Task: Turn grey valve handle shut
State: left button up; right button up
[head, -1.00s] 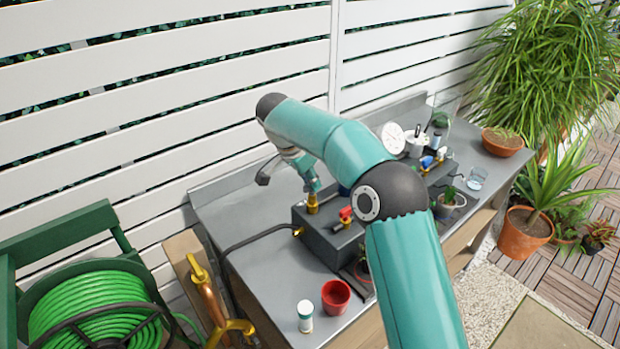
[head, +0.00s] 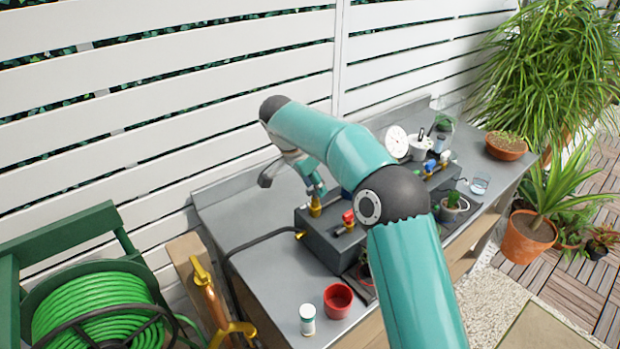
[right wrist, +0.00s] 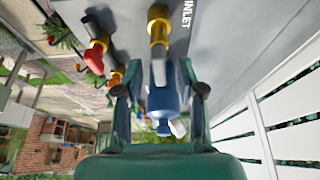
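A dark grey manifold box (head: 325,243) stands on the metal bench, with a brass fitting (head: 315,207) at its left end. In the right wrist view the brass fitting (right wrist: 158,25) rises beside the word INLET. A grey part, which looks like the valve handle (right wrist: 159,72), joins it, with a blue cylindrical part (right wrist: 161,104) below. My right gripper (head: 317,191) is at the top of the brass fitting. In the right wrist view its fingers (right wrist: 160,90) are spread on either side of the blue part, with gaps visible. My left gripper is out of view.
A red valve handle (head: 348,216) sits close by on the box. A red cup (head: 338,300) and a white jar (head: 307,318) stand at the bench front. A round white gauge (head: 395,141) and a potted cactus (head: 452,205) are farther right. A slatted fence (head: 180,110) stands behind.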

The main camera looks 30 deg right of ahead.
jog(key=v, duration=1.1)
jog(key=shift+a+r, duration=0.15)
jog(key=shift+r, duration=0.25)
